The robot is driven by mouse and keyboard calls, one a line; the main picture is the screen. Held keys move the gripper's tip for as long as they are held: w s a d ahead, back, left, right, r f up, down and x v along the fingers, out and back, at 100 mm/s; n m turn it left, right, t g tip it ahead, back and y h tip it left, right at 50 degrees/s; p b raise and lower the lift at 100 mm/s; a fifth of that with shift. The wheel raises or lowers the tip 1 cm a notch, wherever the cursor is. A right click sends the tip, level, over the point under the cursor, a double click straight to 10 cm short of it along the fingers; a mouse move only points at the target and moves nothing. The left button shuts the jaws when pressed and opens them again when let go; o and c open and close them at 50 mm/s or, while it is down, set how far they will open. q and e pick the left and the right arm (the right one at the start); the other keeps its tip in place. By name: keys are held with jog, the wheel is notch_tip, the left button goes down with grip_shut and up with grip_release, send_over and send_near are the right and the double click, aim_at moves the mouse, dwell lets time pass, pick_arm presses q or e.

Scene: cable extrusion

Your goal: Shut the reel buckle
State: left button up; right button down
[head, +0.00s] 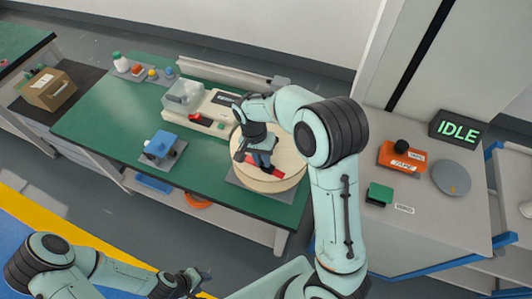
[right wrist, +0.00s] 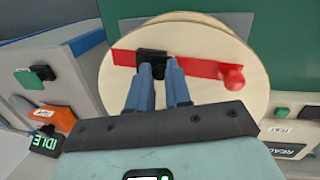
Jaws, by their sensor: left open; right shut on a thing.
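The reel (head: 290,163) is a round pale wooden disc at the right end of the green bench. The reel buckle is a red bar (right wrist: 205,68) across the reel's face, with a red knob (right wrist: 233,77) at one end and a black block (right wrist: 152,56) near the other. My right gripper (right wrist: 160,70) is over the reel, its blue fingers closed at the black block; the fingertips partly hide the contact. In the head view my right gripper (head: 262,160) covers part of the red bar. My left gripper (head: 195,279) is open and empty at the bottom, away from the bench.
A machine with a clear cover (head: 184,95) stands left of the reel. A blue device (head: 160,145) sits on the green bench (head: 105,122). A grey cabinet at right holds an orange box (head: 402,158), a green button box (head: 379,193) and an IDLE display (head: 456,130).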

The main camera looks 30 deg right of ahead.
jog(key=shift+w+f, duration=0.1)
jog(key=shift+w, duration=0.15)
jog(key=shift+s+d+f+g+h, duration=0.1)
jog(key=shift+s+g+h, duration=0.2)
jog(key=shift+s, duration=0.1)
jog(key=c, duration=1)
grip_release()
jog(key=shift+c, duration=0.2)
jog(key=v, duration=1.3)
jog(key=shift+r, duration=0.35)
jog(key=shift+w, duration=0.1)
